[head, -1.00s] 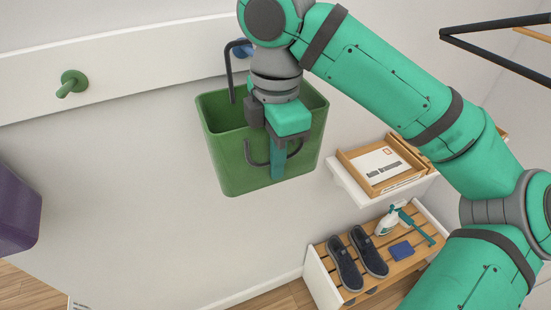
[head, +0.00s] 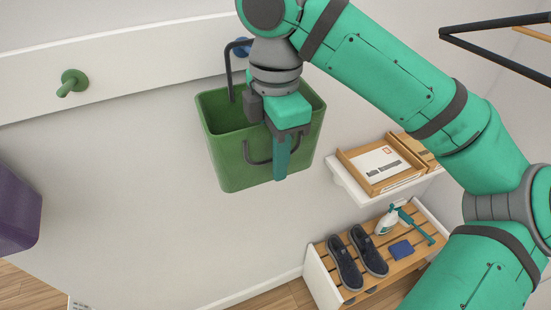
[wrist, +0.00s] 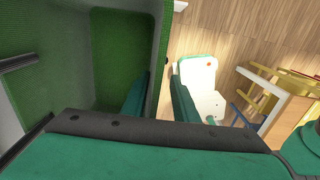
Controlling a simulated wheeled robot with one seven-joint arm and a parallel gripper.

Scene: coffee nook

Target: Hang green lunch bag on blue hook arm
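The green lunch bag (head: 228,165) is an open-topped box at the wall, with a dark handle loop (head: 230,75) rising at its back and another on its front. The back loop's top is at the blue hook arm (head: 240,47), mostly hidden by my arm; the exact contact cannot be seen. The bag hangs clear of the floor. My gripper (head: 276,158) is open at the bag's front rim, one finger outside, the other hidden inside. In the wrist view, the bag's wall (wrist: 158,50) runs between my spread fingers (wrist: 158,100).
A green hook (head: 72,83) on the white rail (head: 130,62) is empty. A purple bag (head: 18,210) is at the left edge. A wall shelf (head: 350,185) with a wooden tray and a slatted bench (head: 320,270) with shoes are at lower right. The wall between the bags is clear.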

